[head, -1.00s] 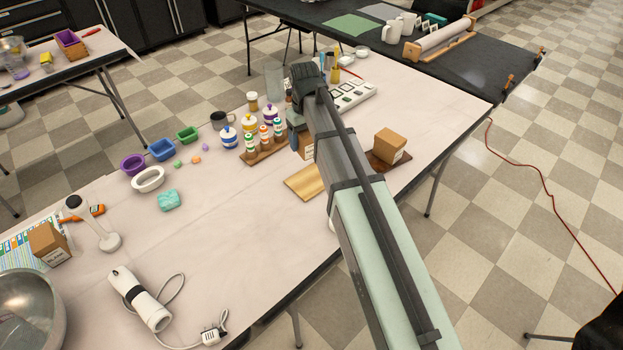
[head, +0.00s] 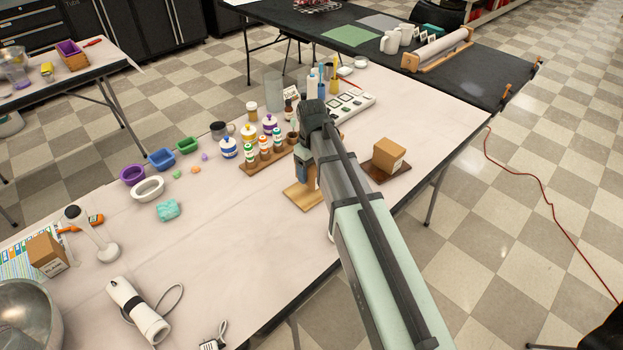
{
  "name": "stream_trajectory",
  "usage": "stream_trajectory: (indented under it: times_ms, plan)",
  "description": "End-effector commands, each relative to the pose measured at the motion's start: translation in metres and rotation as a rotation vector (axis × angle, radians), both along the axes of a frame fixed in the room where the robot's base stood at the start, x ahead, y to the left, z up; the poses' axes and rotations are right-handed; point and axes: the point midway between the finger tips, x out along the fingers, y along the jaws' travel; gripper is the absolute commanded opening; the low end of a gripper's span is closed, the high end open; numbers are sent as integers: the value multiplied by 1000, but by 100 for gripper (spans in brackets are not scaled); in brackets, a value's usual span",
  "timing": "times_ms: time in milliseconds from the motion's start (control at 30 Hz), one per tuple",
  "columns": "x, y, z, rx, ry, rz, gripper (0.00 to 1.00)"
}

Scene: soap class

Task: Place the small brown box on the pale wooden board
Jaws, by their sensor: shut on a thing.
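The pale wooden board (head: 303,200) lies flat on the table, partly hidden by my arm. My gripper (head: 304,178) is over the board, pointing down, with its fingers mostly hidden behind the arm. It is shut on a small brown box (head: 312,179), of which only a narrow part shows. The box is upright at the board; I cannot tell whether it touches the wood.
A larger brown box (head: 389,155) stands on a dark wooden board (head: 378,172) to the right. A rack of small bottles (head: 264,160) stands close behind left. Another brown box (head: 47,254) is at far left. The table's front middle is clear.

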Motion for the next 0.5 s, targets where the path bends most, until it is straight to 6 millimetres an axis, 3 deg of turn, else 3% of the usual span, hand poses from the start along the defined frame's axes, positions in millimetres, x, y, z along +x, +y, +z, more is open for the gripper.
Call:
stream_trajectory:
  times_ms: [500]
  plan:
    - [0, 0, -40, 0, 0, -1, 36]
